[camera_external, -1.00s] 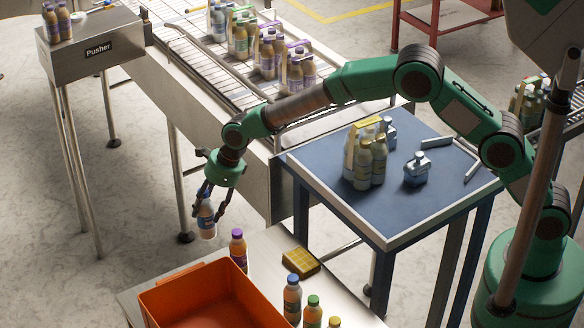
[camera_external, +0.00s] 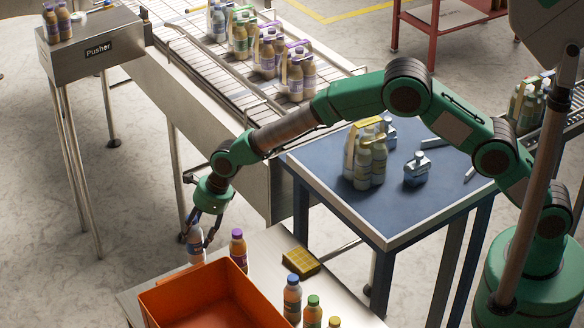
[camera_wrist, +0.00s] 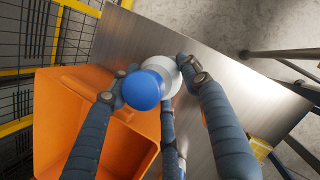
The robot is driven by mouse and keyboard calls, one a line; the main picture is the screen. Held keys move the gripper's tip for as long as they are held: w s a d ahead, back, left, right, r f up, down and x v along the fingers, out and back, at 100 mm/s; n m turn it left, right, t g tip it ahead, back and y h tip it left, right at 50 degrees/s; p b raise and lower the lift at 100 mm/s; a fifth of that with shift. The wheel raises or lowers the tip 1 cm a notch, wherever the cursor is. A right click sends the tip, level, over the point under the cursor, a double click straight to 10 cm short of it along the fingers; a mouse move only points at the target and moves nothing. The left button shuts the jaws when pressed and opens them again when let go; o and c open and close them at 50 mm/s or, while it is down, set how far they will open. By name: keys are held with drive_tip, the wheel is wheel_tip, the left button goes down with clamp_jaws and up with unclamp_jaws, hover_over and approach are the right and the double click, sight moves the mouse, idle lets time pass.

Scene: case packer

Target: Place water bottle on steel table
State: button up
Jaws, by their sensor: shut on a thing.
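My gripper (camera_external: 204,237) is shut on a water bottle (camera_external: 196,248), which is pale with a blue label. In the wrist view the bottle's blue cap (camera_wrist: 143,90) shows between my fingers (camera_wrist: 165,92). The bottle is upright or nearly so, at the back left edge of the steel table (camera_external: 262,248), behind the orange crate. The steel surface also shows in the wrist view (camera_wrist: 215,62). The bottle's base is partly hidden in the external view, so I cannot tell whether it touches the table.
The orange crate (camera_external: 165,296) stands close in front of the bottle. A purple-capped bottle (camera_external: 238,250) stands just right of it. A yellow block (camera_external: 302,262) and several bottles (camera_external: 292,300) stand farther right. A blue table (camera_external: 330,195) and a conveyor (camera_external: 235,88) are behind.

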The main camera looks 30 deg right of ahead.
sight(199, 254)
drive_tip(key=shift+f, duration=2.25)
drive_tip(key=shift+f, duration=1.85)
drive_tip(key=shift+f, duration=0.15)
drive_tip(key=o, duration=1.4)
drive_tip(key=shift+v, duration=6.15)
